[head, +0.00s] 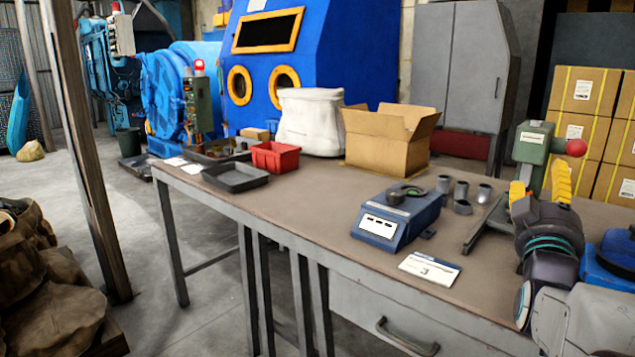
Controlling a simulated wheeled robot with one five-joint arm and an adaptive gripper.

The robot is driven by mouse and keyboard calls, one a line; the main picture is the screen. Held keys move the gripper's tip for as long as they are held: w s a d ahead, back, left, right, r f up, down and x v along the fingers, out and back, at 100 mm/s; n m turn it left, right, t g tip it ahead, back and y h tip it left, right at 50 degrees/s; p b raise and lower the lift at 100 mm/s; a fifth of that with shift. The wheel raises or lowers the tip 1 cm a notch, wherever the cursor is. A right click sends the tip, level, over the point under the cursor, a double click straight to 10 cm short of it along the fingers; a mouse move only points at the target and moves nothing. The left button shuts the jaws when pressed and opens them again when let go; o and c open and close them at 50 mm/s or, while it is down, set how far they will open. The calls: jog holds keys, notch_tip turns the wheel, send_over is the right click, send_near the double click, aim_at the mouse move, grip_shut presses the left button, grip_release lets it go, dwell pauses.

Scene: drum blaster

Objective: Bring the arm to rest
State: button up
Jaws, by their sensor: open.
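My gripper (539,182) shows at the right of the head view, with yellow fingers on a dark grey wrist. Its fingers are spread apart and I see nothing held between them. My arm enters from the lower right corner and bends up to the gripper, over the right part of the workbench (310,200). A green device with a red knob (576,147) stands just behind the fingers. I cannot tell the exact gap between the fingers and this device.
On the bench are a blue scale (400,215), a label card (430,267), several small metal cylinders (461,189), an open carton (387,140), a white sack (309,122), a red bin (275,157) and a dark tray (236,178). The bench's front middle is bare.

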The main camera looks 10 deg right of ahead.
jog(key=a+r+n+g+y+p, duration=0.1)
jog(key=a+r+g+y+p, duration=0.15)
jog(key=a+y+p, duration=0.45)
jog(key=a+r+n+g+y+p, duration=0.1)
jog(key=a+g+y+p, duration=0.2)
jog(key=a+p, duration=0.8)
jog(key=s+a+r+n+g+y+p, duration=0.1)
jog(key=s+a+g+p, duration=0.3)
jog(key=s+p, duration=0.4)
jog(key=s+a+r+n+g+y+p, duration=0.1)
jog(key=s+a+r+g+y+p, duration=0.1)
jog(key=s+a+p, duration=0.5)
jog(key=s+r+g+p, duration=0.1)
jog(key=s+g+p, duration=0.1)
jog(key=s, duration=0.1)
jog(key=shift+s+a+r+n+y, duration=0.2)
jog(key=shift+s+n+y, duration=0.1)
jog(key=shift+s+y, duration=0.1)
jog(key=shift+d, duration=0.1)
